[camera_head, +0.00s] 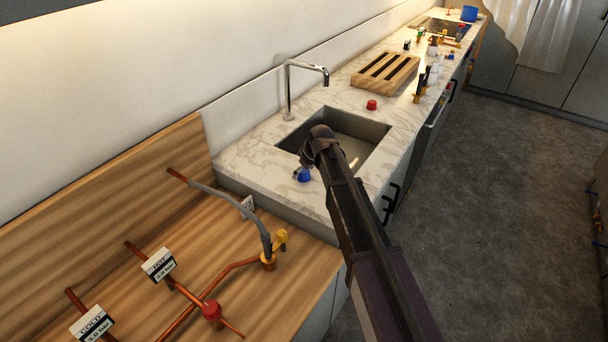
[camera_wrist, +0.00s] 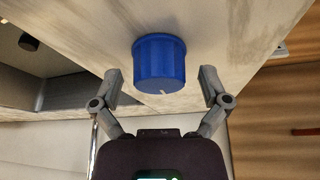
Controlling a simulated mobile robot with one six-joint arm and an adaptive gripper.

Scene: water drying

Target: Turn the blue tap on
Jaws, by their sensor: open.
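In the head view the blue tap (camera_head: 305,175) shows small, just below the end of my arm. My gripper (camera_wrist: 161,86) is open and empty. Its two fingers are apart, one to each side of the knob in the wrist view, with gaps between them and the knob. In the head view my own arm hides part of the gripper.
The sink (camera_head: 378,131) lies just behind my arm, with a chrome faucet (camera_head: 289,88) at its back. A red knob (camera_head: 372,105) stands beyond it, near a slatted wooden rack (camera_head: 402,84). A wooden bench with copper pipes, a red valve (camera_head: 211,309) and a yellow valve (camera_head: 282,238) is at left.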

